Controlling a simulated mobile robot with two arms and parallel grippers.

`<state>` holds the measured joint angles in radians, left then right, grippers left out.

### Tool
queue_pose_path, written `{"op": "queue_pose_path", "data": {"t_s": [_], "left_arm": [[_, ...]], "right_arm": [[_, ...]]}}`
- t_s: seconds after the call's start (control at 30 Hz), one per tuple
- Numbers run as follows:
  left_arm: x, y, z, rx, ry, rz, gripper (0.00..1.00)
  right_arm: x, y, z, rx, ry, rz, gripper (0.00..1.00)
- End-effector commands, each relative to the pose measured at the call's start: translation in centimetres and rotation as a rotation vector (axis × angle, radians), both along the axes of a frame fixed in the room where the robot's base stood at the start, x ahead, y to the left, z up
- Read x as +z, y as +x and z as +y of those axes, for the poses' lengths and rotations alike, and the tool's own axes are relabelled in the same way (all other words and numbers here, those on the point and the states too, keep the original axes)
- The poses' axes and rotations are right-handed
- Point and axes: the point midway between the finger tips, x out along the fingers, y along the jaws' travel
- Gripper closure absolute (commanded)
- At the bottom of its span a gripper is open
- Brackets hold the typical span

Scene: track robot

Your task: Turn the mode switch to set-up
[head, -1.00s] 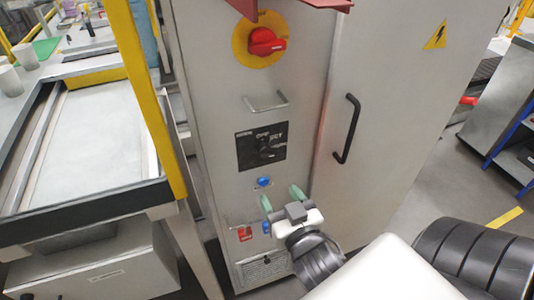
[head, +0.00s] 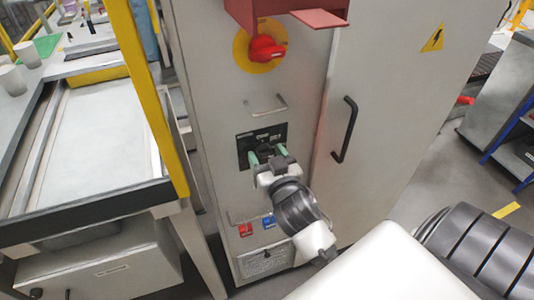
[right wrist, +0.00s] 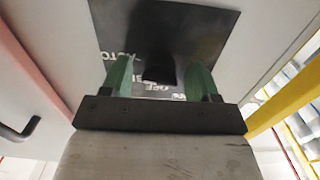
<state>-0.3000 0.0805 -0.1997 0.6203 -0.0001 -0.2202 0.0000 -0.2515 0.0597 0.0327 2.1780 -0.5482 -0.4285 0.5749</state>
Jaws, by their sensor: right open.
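The mode switch is a black knob on a dark square plate (head: 250,139) on the front of the grey cabinet. In the right wrist view the knob (right wrist: 158,45) stands out from the plate, with partly hidden white lettering around it. My right gripper (head: 265,158) is in front of the plate, open, with its green fingers pointing at it. In the right wrist view the fingers (right wrist: 160,80) are apart on either side of the knob's near end, with nothing held. Whether they touch the knob cannot be told. My left gripper is not in view.
A red rotary switch on a yellow disc (head: 240,50) is above the plate, below a red bracket (head: 315,18). A metal handle (head: 266,106) sits between. A black door handle (head: 346,130) is to the right. A yellow post (head: 145,95) and bench stand left.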

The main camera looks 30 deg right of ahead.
Motion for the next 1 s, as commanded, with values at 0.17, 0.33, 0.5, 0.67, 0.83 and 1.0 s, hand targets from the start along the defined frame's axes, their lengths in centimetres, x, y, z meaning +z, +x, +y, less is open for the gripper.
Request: {"op": "queue_pose_path", "data": {"t_s": [0.17, 0.33, 0.5, 0.67, 0.83, 1.0], "left_arm": [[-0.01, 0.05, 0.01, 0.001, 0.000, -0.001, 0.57], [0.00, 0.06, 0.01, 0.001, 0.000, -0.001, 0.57], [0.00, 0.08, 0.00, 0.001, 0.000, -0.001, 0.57], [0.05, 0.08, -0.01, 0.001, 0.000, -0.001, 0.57], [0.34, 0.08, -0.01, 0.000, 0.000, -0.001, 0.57], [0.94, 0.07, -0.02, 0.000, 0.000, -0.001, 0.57]], "right_arm": [[-0.04, 0.08, -0.03, 0.000, 0.000, 0.000, 0.40], [-0.03, 0.05, -0.01, 0.000, 0.000, 0.000, 0.55], [-0.03, 0.04, 0.00, 0.000, 0.000, 0.000, 0.81], [-0.02, 0.03, 0.00, 0.000, -0.004, 0.002, 0.85], [0.04, 0.04, -0.01, 0.000, -0.039, 0.010, 0.85], [0.15, 0.03, -0.03, -0.001, -0.125, 0.031, 0.85]]}}
